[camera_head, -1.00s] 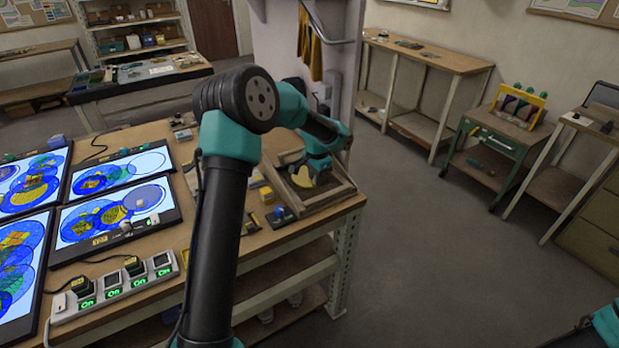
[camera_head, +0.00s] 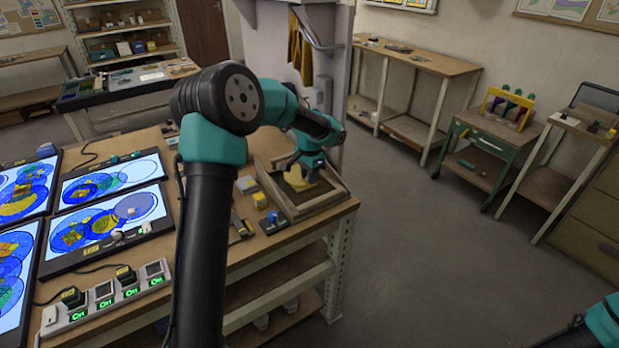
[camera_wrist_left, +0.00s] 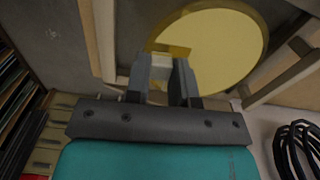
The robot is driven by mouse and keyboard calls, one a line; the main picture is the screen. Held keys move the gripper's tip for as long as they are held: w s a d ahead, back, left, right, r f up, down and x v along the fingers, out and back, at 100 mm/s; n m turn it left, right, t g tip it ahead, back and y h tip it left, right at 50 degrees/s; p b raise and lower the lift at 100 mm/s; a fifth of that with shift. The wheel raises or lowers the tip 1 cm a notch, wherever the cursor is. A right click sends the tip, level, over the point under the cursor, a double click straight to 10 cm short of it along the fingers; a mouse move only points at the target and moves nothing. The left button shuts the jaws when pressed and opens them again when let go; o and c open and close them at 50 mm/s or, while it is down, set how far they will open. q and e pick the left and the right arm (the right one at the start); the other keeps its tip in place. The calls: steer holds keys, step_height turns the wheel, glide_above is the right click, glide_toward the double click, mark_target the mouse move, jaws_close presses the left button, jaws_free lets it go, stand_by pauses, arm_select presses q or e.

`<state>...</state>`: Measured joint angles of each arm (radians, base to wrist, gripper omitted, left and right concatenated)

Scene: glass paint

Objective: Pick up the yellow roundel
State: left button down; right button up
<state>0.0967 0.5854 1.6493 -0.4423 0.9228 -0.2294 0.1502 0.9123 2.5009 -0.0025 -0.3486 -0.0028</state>
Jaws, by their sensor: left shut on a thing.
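The yellow roundel (camera_wrist_left: 222,52) is a flat, translucent yellow disc. It fills the upper middle of the left wrist view and also shows in the head view (camera_head: 296,181), partly behind my gripper. My left gripper (camera_wrist_left: 168,62) is shut on the roundel's near edge, where a small darker yellow patch shows between the fingers. In the head view my left gripper (camera_head: 308,176) is over the wooden tray (camera_head: 325,202). I cannot tell whether the roundel touches the tray. Only a teal part of my right arm shows at the lower right; its gripper is out of view.
Lit panels (camera_head: 110,222) with blue and yellow glass circles lie on the bench's left. A switch strip (camera_head: 106,299) is at the front left. Small blocks (camera_head: 260,200) stand beside the tray. A black coiled cable (camera_wrist_left: 297,148) lies right in the wrist view. Open floor lies right of the bench.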

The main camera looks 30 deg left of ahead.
arm_select(q)
steer(key=s+d+r, duration=0.1)
steer(key=s+d, duration=0.7)
steer(key=s, duration=0.4)
steer(key=shift+s+r, duration=0.2)
steer(key=shift+s, duration=0.2)
